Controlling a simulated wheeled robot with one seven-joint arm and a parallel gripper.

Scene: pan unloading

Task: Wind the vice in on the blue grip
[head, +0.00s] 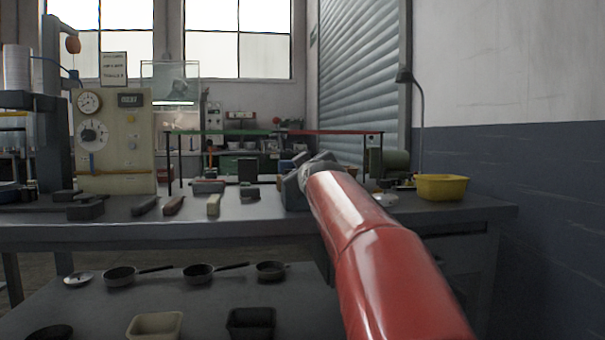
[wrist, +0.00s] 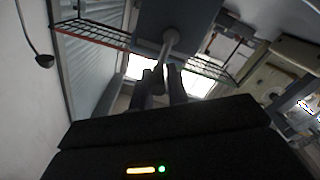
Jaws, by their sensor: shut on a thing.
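The grey vice (head: 292,192) is on the workbench, mostly hidden behind my red arm in the head view. In the wrist view its grey body (wrist: 185,18) is at the top centre. A grey bent handle (wrist: 169,42) runs down from it between the dark fingers of my gripper (wrist: 162,80). My gripper is shut on this handle. I cannot make out a blue colour on the held part, and its end is hidden between the fingers. In the head view my gripper is at the vice, largely hidden by my arm.
The workbench (head: 440,208) carries a yellow bowl (head: 442,187) and a lamp (head: 420,120) to the right. Several tools and blocks lie left of the vice. Pans (head: 120,275) and trays (head: 155,325) stand on a lower surface in front. A shutter (head: 360,80) and wall are behind.

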